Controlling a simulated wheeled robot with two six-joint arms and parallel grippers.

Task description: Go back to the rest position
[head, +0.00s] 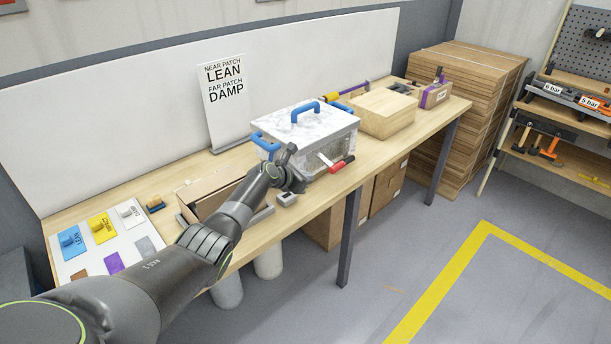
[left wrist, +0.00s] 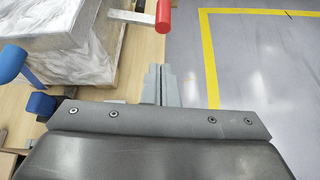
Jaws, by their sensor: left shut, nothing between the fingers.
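My left arm reaches in from the lower left of the head view. The wrapped box (left wrist: 62,40) is at the upper left there. A lever with a red grip (head: 341,165) sticks out from the box's front, and its red end (left wrist: 162,16) shows beyond the fingers. My right gripper is in neither view.
The workbench (head: 403,135) also holds a light wooden box (head: 383,112), an open cardboard box (head: 205,197), a colour-tab board (head: 75,265) and a standing sign (head: 226,100). The floor (head: 430,250) in front is clear.

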